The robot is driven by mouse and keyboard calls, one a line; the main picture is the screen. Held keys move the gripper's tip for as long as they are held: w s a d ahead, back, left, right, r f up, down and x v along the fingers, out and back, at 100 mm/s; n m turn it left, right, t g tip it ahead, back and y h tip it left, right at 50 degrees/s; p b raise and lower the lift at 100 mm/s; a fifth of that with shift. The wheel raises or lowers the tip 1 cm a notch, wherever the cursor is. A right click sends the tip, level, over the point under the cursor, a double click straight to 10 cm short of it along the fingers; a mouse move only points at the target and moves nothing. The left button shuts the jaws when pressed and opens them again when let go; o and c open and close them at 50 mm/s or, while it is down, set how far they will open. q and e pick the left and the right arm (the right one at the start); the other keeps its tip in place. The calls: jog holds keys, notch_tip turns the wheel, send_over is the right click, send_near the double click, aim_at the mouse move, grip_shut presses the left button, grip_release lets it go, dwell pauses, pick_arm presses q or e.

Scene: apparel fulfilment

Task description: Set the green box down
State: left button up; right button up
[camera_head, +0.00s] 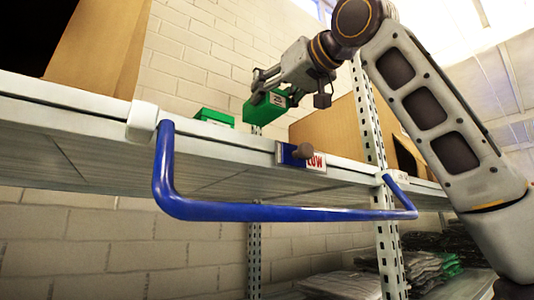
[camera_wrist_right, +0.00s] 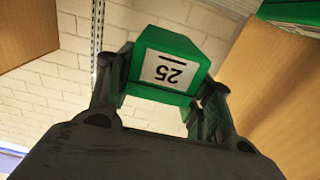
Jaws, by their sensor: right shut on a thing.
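A green box (camera_head: 265,108) with a white label is held by my right gripper (camera_head: 268,92) above the shelf in the head view. In the right wrist view the green box (camera_wrist_right: 172,66) sits between the two fingers of the right gripper (camera_wrist_right: 160,92), and its label reads 25. The right gripper is shut on it. A second green box (camera_head: 214,117) stands on the shelf to the left of the held one. My left gripper is not in view.
The grey metal shelf (camera_head: 70,97) has a blue bar (camera_head: 285,213) along its front and a blue and red LOW sign (camera_head: 312,161). Cardboard boxes (camera_head: 103,45) stand on the left and on the right (camera_head: 325,127). Folded clothes (camera_head: 340,284) lie on a lower shelf.

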aim_at(273, 112)
jog(key=shift+w+f, duration=0.1)
jog(key=shift+f, duration=0.45)
notch_tip(273, 112, down, 3)
jog(key=shift+f, duration=0.8)
jog(key=shift+f, duration=0.1)
jog(key=shift+f, duration=1.9)
jog(key=shift+f+b, duration=0.2)
jog(key=shift+b, duration=0.2)
jog(key=o, duration=1)
jog(key=shift+o, duration=0.2)
